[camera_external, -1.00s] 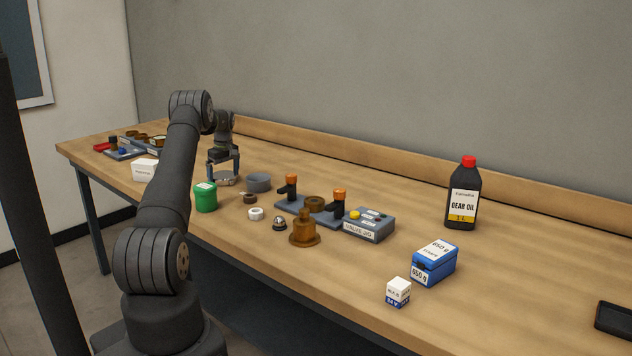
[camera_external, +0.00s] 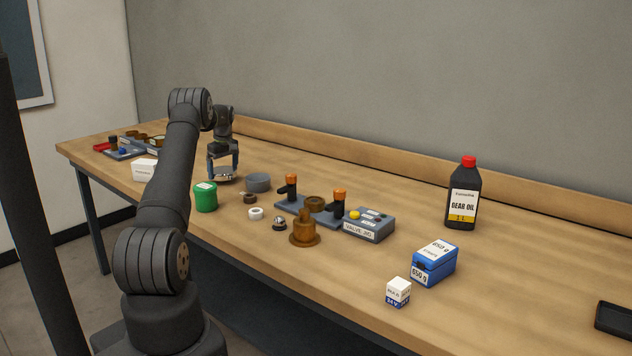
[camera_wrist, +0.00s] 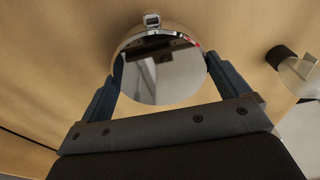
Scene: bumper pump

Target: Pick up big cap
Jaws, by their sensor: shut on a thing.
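The big cap, a round, shiny, mirror-like metal disc (camera_wrist: 160,80) with a small square nub on its rim, sits between my fingers in the wrist view. My gripper (camera_wrist: 164,66) is shut on it, one finger on each side. In the external view my gripper (camera_external: 222,172) points down near the back left of the bench, with the silvery cap (camera_external: 223,178) low between its fingertips. The fingers partly hide the cap there. I cannot tell clearly whether it is clear of the bench.
A green canister (camera_external: 205,197) and a grey round part (camera_external: 258,183) stand close by. A pump assembly with orange-topped posts (camera_external: 291,190), a brass flanged part (camera_external: 304,232) and a valve box (camera_external: 369,229) are to the right. A white box (camera_external: 144,170) is left.

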